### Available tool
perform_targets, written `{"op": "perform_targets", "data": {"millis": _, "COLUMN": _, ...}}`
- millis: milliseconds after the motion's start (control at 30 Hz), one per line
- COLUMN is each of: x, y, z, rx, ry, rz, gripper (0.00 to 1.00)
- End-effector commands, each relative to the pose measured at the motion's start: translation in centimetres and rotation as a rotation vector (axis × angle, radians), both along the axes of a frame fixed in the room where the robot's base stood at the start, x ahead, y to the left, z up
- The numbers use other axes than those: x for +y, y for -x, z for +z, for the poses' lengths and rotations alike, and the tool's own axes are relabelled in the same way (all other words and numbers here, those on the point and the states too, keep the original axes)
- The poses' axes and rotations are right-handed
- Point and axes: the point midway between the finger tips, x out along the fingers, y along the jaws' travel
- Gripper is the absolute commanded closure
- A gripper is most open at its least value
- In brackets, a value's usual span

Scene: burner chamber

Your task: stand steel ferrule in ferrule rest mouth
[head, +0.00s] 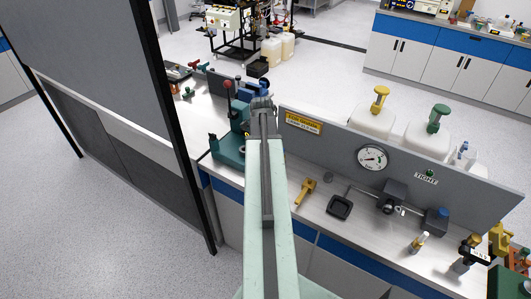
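My arm reaches forward up the middle of the head view. My gripper (262,104) is at its far end, over the bench beside a teal press-like device (231,148) with a red-knobbed lever. The fingers are too small and overlapped to tell whether they are open or shut, or hold anything. I cannot make out the steel ferrule. A black square dish (339,207) lies on the bench to the right of my arm; I cannot tell whether it is the ferrule rest. No rest mouth can be made out clearly.
A grey panel (335,147) with a dial gauge (372,157) stands behind the bench. A black post (176,125) stands left of my arm.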

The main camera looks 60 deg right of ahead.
Motion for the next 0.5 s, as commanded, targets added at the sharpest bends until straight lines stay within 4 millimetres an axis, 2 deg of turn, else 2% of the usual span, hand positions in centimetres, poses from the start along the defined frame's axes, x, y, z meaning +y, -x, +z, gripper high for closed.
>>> {"op": "perform_targets", "data": {"millis": 100, "x": 0.0, "y": 0.0, "z": 0.4, "rx": 0.000, "ry": 0.000, "rz": 0.001, "gripper": 1.00}}
{"op": "perform_targets", "data": {"millis": 267, "x": -0.2, "y": 0.0, "z": 3.4, "rx": 0.000, "ry": 0.001, "rz": 0.000, "gripper": 1.00}}
{"op": "perform_targets", "data": {"millis": 500, "x": -0.2, "y": 0.0, "z": 2.9, "rx": 0.000, "ry": 0.001, "rz": -0.001, "gripper": 1.00}}
